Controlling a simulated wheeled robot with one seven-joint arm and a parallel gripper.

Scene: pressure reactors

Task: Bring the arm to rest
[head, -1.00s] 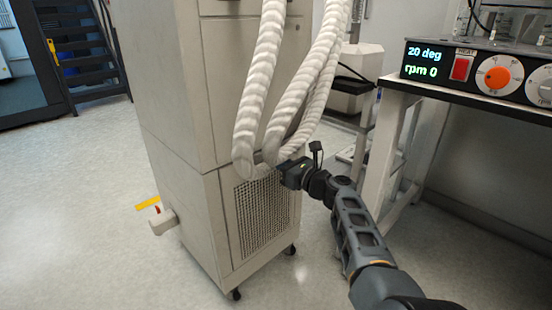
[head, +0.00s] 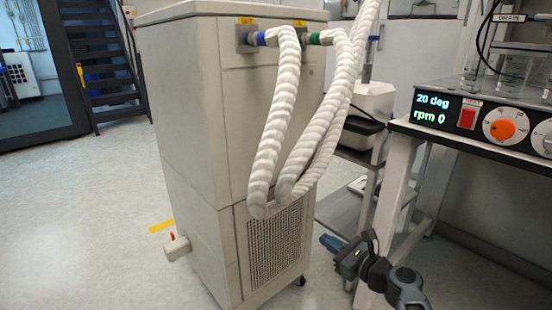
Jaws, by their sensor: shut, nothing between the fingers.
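My gripper (head: 332,246) is low at the right of the beige cabinet, pointing left toward its vented lower front. Its fingertips look closed together, with nothing held. My dark arm runs from it to the lower right and out of the picture. The gripper appears apart from the cabinet (head: 185,120) and from the white hoses, though its exact distance from the cabinet cannot be told.
White ribbed hoses (head: 278,120) hang from the cabinet's top front in a low loop. A bench with a control panel (head: 470,115) reading 20 deg and rpm 0 stands at right. A valve (head: 176,246) juts from the cabinet's left side. Open floor (head: 90,220) lies left.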

